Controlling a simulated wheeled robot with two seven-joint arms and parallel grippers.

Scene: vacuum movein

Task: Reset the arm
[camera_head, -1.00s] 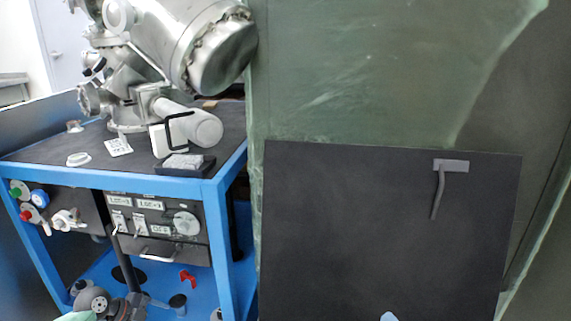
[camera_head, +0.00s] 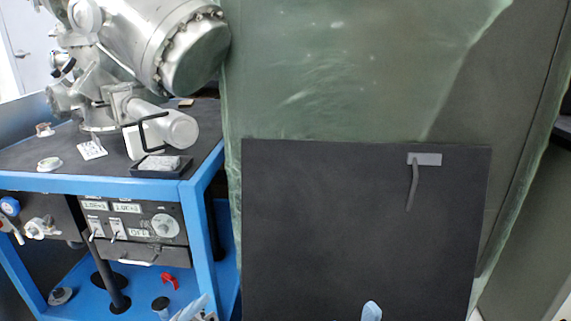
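Two pale blue pieces show at the bottom edge of the head view and look like tips of my grippers. The left one, which I take for my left gripper (camera_head: 190,309), is in front of the blue cart's lower shelf. The right one, which I take for my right gripper (camera_head: 371,311), is in front of the dark panel. Only the ends show, so I cannot tell if either is open or shut. The rest of both arms is out of frame. Nothing held is visible.
A blue-framed cart (camera_head: 100,185) on the left carries metal vacuum equipment (camera_head: 190,50) and a control box (camera_head: 135,225). A tall greenish cabinet (camera_head: 330,80) has a dark panel (camera_head: 330,220) with a grey handle (camera_head: 413,185). A red piece (camera_head: 170,281) lies on the lower shelf.

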